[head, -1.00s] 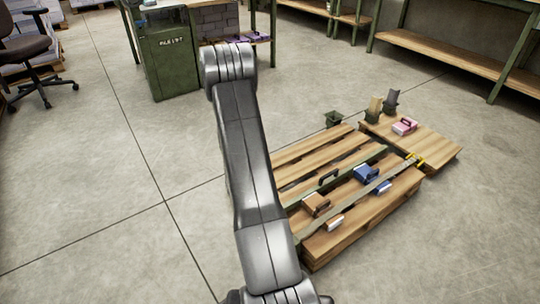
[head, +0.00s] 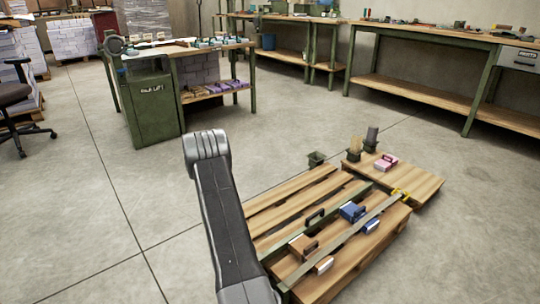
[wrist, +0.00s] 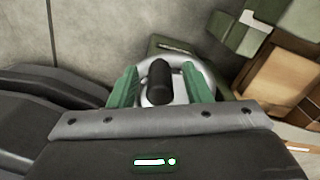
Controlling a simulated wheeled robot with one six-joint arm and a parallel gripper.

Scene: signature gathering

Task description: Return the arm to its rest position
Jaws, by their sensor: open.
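My gripper (wrist: 160,85) shows only in the wrist view, with its two green fingers apart. A dark rounded cylinder on a pale round base shows between and beyond the fingers. I cannot tell what it is, and nothing is seen clamped. In the head view my grey arm (head: 225,220) rises from the bottom edge to a rounded joint left of the middle. My gripper is outside the head view.
A wooden pallet (head: 290,212) lies close right of my arm, holding a blue stamp-like item (head: 352,212) and a brown one (head: 303,245). A smaller pallet (head: 415,184) adjoins it. A green workbench (head: 152,105) stands behind.

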